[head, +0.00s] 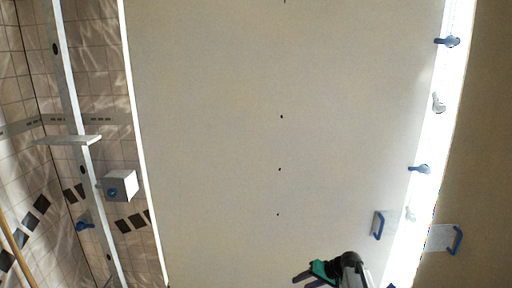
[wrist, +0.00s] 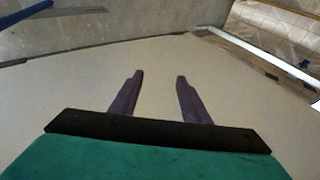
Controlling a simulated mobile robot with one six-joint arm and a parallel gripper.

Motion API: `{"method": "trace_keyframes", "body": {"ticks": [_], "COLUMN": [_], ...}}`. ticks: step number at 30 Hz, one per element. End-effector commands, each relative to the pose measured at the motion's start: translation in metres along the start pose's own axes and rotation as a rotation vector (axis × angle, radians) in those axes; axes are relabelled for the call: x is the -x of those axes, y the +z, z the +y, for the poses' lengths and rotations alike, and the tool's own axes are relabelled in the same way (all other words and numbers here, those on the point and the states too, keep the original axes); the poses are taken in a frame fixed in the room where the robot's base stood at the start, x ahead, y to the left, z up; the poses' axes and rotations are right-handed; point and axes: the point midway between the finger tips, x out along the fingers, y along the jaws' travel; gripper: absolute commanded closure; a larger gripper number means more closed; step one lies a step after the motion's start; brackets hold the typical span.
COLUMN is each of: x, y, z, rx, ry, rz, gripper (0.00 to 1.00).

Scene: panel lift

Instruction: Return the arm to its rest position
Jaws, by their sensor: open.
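My gripper (head: 304,280) shows at the bottom of the head view, right of the middle, with its green body and dark wrist in front of the large pale panel (head: 230,120). In the wrist view, the two purple fingers of my gripper (wrist: 157,78) stand apart with nothing between them. Behind them the pale panel (wrist: 60,95) fills most of the wrist view. I cannot tell how far the fingers are from the panel. Most of my arm is out of view.
A bright white strip (head: 432,140) with blue levers (head: 448,42) runs along the panel's right side. Blue handles (head: 379,225) sit low on the right. At left, a metal post (head: 70,100) with a plate (head: 70,140) and a grey box (head: 120,186) stand before tiled walls.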

Motion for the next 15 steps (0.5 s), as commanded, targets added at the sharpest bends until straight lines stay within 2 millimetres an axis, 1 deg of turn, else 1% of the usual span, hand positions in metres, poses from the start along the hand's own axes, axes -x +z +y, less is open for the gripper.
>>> {"method": "trace_keyframes", "body": {"ticks": [1, 5, 6, 8, 9, 11, 12, 14, 15], "x": [-0.014, -0.045, -0.053, -0.065, -0.072, -0.081, -0.087, -0.094, -0.099], "y": [0.023, 0.074, 0.09, 0.114, 0.131, 0.156, 0.172, 0.197, 0.214], "z": [0.0, 0.006, 0.009, 0.011, 0.014, 0.017, 0.019, 0.024, 0.026], "rx": [-0.002, -0.006, -0.007, -0.008, -0.008, -0.008, -0.008, -0.008, -0.007], "ry": [0.009, 0.04, 0.05, 0.066, 0.077, 0.094, 0.106, 0.125, 0.137], "rz": [-0.034, -0.116, -0.141, -0.178, -0.203, -0.241, -0.266, -0.303, -0.329], "gripper": [0.57, 0.57, 0.57, 0.57, 0.57, 0.57, 0.57, 0.57, 0.57]}}
